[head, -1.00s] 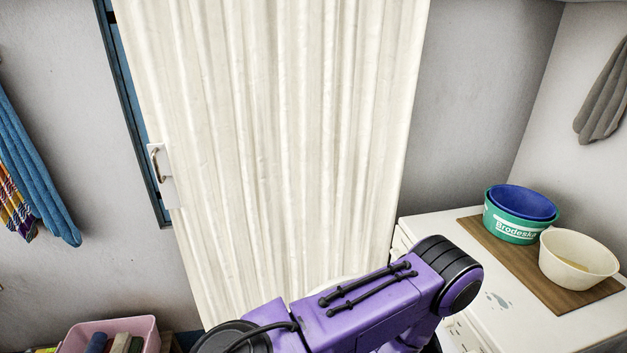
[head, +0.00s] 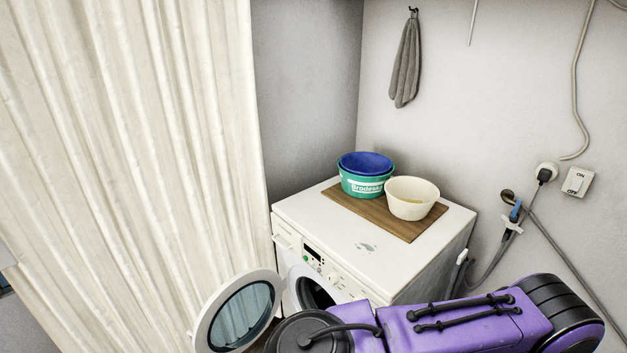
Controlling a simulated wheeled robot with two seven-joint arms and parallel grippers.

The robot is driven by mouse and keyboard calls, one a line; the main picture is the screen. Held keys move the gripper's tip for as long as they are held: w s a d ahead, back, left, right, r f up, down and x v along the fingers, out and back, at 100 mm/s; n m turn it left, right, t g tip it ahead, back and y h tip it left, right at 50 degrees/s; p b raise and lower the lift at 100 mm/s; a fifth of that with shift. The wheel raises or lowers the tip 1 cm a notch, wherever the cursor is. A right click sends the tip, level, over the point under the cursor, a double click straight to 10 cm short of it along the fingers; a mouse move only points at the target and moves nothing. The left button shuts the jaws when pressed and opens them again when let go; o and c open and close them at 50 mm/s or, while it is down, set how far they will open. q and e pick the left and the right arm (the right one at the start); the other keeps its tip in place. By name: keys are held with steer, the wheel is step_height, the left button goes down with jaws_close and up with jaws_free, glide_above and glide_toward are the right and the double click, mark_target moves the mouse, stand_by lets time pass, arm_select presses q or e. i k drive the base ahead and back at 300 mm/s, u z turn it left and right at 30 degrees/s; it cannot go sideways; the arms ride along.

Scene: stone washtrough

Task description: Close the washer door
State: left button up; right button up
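The white washer (head: 400,270) stands against the wall, right of the middle in the head view. Its round door (head: 238,316), a white ring with bluish glass, hangs open to the left of the machine's front. The dark drum opening (head: 312,293) shows between the door and my purple arm. My arm crosses the lower right of the view and hides the lower part of the washer front. Neither gripper is in view.
On the washer top, a wooden board (head: 411,232) carries a green and blue tub (head: 366,183) and a cream bowl (head: 411,207). A cream curtain (head: 130,150) hangs left of the door. Hoses and a cable (head: 560,255) run along the right wall.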

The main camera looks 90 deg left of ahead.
mark_target(237, 314)
steer(key=u, duration=0.05)
steer(key=k, duration=1.5)
steer(key=u, duration=1.85)
steer(key=i, duration=0.5)
steer(key=u, duration=0.05)
